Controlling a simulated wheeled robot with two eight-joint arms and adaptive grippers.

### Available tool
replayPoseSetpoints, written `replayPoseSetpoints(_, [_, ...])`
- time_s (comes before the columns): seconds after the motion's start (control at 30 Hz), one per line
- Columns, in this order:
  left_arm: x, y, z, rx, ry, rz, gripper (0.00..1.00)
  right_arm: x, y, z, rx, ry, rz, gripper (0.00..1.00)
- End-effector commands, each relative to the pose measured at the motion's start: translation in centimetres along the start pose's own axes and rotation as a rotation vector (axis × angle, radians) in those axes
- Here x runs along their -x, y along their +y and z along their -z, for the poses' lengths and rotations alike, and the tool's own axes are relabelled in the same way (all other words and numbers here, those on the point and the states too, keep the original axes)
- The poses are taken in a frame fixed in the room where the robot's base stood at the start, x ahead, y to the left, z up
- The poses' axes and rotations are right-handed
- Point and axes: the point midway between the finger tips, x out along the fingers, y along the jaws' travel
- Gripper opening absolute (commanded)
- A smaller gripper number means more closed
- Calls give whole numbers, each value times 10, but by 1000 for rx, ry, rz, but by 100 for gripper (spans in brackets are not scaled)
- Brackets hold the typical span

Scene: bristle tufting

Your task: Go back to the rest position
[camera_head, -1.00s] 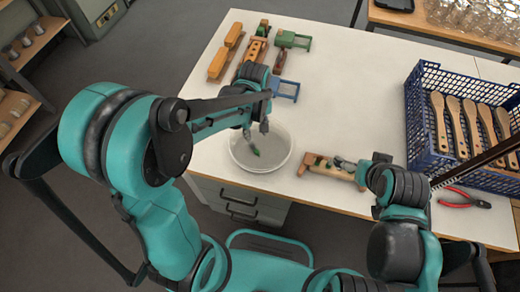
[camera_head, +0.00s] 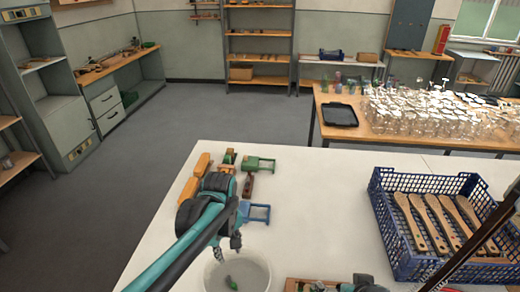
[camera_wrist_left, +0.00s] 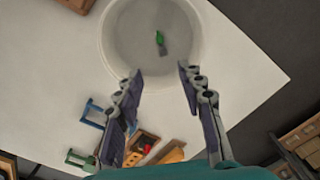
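My left gripper (camera_head: 229,247) is at the near edge of the white table (camera_head: 320,195), above the far rim of a round whitish bowl (camera_head: 262,276). In the left wrist view its two fingers (camera_wrist_left: 162,80) are spread apart with nothing between them. The bowl shows there too (camera_wrist_left: 113,38), with a small green and grey piece (camera_wrist_left: 160,42) lying inside. The piece also shows in the head view (camera_head: 232,283). Part of my right arm shows at the bottom edge, beside a wooden block (camera_head: 296,284); its fingers are too cut off to judge.
A blue crate (camera_head: 384,215) with several wooden brush handles (camera_head: 437,215) stands at the right. Orange blocks (camera_head: 203,164), a green frame (camera_head: 262,164) and a blue frame (camera_head: 258,211) lie near my left arm. The middle of the table is clear. Glass jars (camera_head: 420,108) fill a table behind.

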Motion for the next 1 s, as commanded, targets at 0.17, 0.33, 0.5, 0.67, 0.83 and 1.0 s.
replayPoseSetpoints(0.17, [10,-14,-5,-71,41,-44,39,0,0,0,0,0,0,100])
replayPoseSetpoints(0.33, [26,-46,-18,-267,175,-143,39,0,0,0,0,0,0,100])
replayPoseSetpoints(0.5, [32,-77,-31,-484,355,-214,39,0,0,0,0,0,0,100])
replayPoseSetpoints(0.67, [30,-96,-39,-636,501,-234,39,0,0,0,0,0,0,100])
replayPoseSetpoints(0.83, [27,-104,-42,-715,580,-234,39,0,0,0,0,0,0,100])
replayPoseSetpoints(1.0, [27,-105,-42,-729,594,-233,39,0,0,0,0,0,0,100])
